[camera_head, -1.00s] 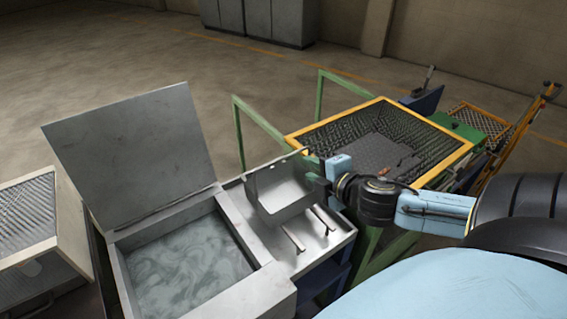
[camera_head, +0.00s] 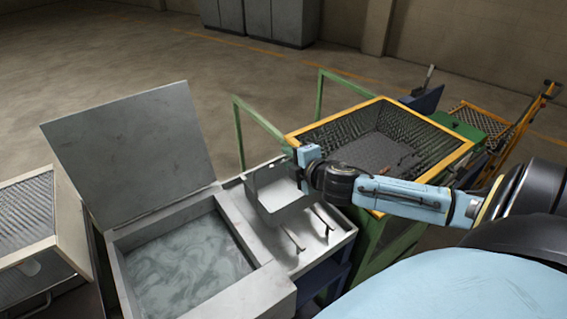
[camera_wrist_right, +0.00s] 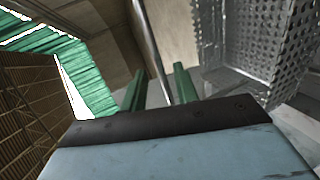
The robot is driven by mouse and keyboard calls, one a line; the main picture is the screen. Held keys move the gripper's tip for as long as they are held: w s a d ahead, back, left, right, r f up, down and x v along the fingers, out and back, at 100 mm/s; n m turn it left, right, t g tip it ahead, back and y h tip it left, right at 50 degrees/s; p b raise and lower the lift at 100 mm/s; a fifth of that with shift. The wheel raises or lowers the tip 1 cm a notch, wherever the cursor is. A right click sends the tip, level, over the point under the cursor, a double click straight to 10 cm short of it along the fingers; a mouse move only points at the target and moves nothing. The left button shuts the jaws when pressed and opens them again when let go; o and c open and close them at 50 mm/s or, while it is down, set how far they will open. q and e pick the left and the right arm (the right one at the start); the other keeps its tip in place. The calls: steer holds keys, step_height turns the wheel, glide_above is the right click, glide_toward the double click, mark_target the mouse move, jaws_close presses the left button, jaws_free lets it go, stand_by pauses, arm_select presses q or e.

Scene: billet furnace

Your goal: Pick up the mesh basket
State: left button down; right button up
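The mesh basket (camera_head: 272,190) is a small grey metal basket on the bench beside the liquid tank. In the right wrist view its perforated wall (camera_wrist_right: 262,45) shows at the upper right. My right gripper (camera_head: 298,168) is at the basket's upper right side in the head view. In the right wrist view its two green-looking fingers (camera_wrist_right: 158,92) stand apart, with a thin metal rod between them, apparently the basket's handle. I cannot tell whether a finger touches the rod. My left gripper is not in view.
The tank (camera_head: 190,262) holds cloudy liquid, and its grey lid (camera_head: 130,155) stands open. A large yellow-rimmed mesh bin (camera_head: 455,155) on a green frame stands behind my right arm. Two small bars (camera_head: 290,238) stand out on the bench before the basket.

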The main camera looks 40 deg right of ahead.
mark_target(283, 156)
steer(key=shift+x, duration=1.7)
steer(key=shift+a, duration=0.15)
jaws_close()
steer(key=shift+s+a+f, duration=0.1)
